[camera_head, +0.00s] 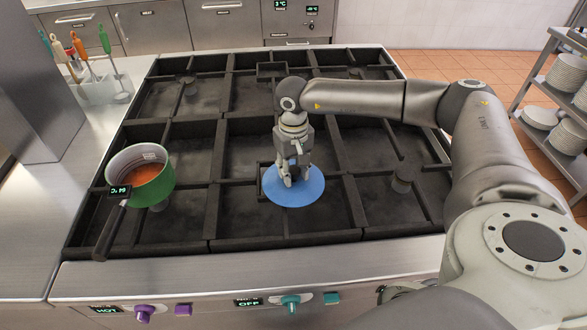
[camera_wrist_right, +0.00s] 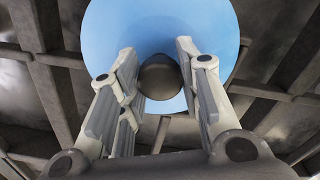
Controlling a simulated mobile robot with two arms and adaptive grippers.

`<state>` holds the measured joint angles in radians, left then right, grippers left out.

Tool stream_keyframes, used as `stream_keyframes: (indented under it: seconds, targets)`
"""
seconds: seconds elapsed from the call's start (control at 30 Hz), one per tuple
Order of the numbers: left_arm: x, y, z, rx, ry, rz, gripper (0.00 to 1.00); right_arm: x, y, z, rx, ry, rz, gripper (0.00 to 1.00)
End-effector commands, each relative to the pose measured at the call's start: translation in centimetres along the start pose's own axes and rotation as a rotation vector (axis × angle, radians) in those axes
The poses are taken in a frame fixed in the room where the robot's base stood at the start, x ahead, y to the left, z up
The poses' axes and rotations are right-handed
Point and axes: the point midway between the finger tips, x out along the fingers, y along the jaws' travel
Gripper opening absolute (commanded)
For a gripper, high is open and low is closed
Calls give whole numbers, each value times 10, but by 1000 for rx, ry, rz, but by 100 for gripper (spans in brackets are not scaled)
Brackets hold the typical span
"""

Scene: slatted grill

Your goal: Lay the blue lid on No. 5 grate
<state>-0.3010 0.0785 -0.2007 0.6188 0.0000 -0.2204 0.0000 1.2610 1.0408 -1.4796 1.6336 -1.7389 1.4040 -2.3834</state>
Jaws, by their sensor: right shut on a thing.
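The blue lid (camera_head: 312,190) is a flat round disc over the front middle part of the slatted grate (camera_head: 248,208). In the head view I cannot tell whether it touches the bars or hovers just above them. My right gripper (camera_head: 294,181) points down onto its centre. In the right wrist view the fingers (camera_wrist_right: 158,62) are shut on the lid's dark round knob (camera_wrist_right: 160,78), with the blue lid (camera_wrist_right: 210,22) spread beyond. No grate number is readable on the bars. My left gripper is not in view.
A green pot (camera_head: 148,183) with orange-red contents stands on the left grates, its dark handle toward the front. Utensils in a holder (camera_head: 95,88) are on the left counter. Knobs (camera_head: 290,302) line the front panel. A plate rack (camera_head: 560,95) is at right. The back grates are empty.

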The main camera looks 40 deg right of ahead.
Motion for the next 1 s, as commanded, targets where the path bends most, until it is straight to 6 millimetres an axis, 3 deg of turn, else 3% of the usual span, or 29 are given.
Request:
stream_keyframes:
  seconds: [0.03, 0.07, 0.2, 0.67, 1.0]
  targets:
    - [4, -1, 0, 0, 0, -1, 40, 4, 0, 0, 0, 0, 0, 1]
    - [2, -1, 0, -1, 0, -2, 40, 3, 0, 0, 0, -1, 0, 34]
    - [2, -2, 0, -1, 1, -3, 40, 2, 0, 0, 0, -1, 0, 52]
    - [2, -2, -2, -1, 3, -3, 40, -6, 0, -1, 0, 2, -1, 53]
    - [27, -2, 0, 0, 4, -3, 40, -75, 0, -1, -2, 5, -1, 53]
